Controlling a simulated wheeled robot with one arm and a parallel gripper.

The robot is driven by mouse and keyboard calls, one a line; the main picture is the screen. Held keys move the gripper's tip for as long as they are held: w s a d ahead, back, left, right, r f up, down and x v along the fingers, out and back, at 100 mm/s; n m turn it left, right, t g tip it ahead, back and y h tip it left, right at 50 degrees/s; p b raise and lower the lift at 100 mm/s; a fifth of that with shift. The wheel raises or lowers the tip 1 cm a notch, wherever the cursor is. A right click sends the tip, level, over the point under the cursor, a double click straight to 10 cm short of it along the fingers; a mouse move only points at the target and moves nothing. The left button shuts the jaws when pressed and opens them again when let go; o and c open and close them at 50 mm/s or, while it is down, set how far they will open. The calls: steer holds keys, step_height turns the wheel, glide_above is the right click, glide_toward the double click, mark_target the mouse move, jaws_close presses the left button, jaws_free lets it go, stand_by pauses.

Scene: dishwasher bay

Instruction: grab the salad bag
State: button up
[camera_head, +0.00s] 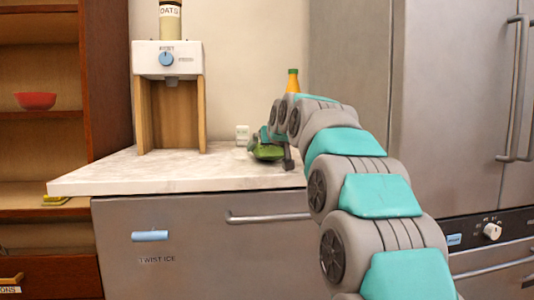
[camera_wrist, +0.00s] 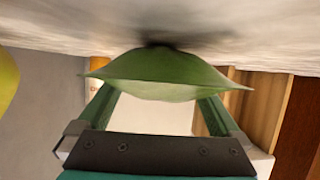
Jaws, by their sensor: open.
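The salad bag (camera_head: 267,152) is a green, pillow-shaped packet on the white countertop near its right end, partly hidden by my arm in the head view. In the wrist view the salad bag (camera_wrist: 165,75) spans across the ends of my fingers, its pointed corners reaching past both sides. My gripper (camera_wrist: 157,100) is open, with its two green fingers apart and the bag at their tips. The bag covers the tips, so I cannot tell whether they touch it. In the head view my gripper (camera_head: 272,147) is small and right at the bag.
An orange bottle with a green cap (camera_head: 293,82) stands behind my arm. A white dispenser labelled OATS (camera_head: 168,60) stands on the countertop (camera_head: 120,172), left of the bag. The counter's front left is clear.

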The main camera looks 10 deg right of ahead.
steer(key=shift+w, duration=0.1)
steer(key=c, duration=1.2)
steer(key=shift+r, duration=0.1)
steer(key=shift+c, duration=0.2)
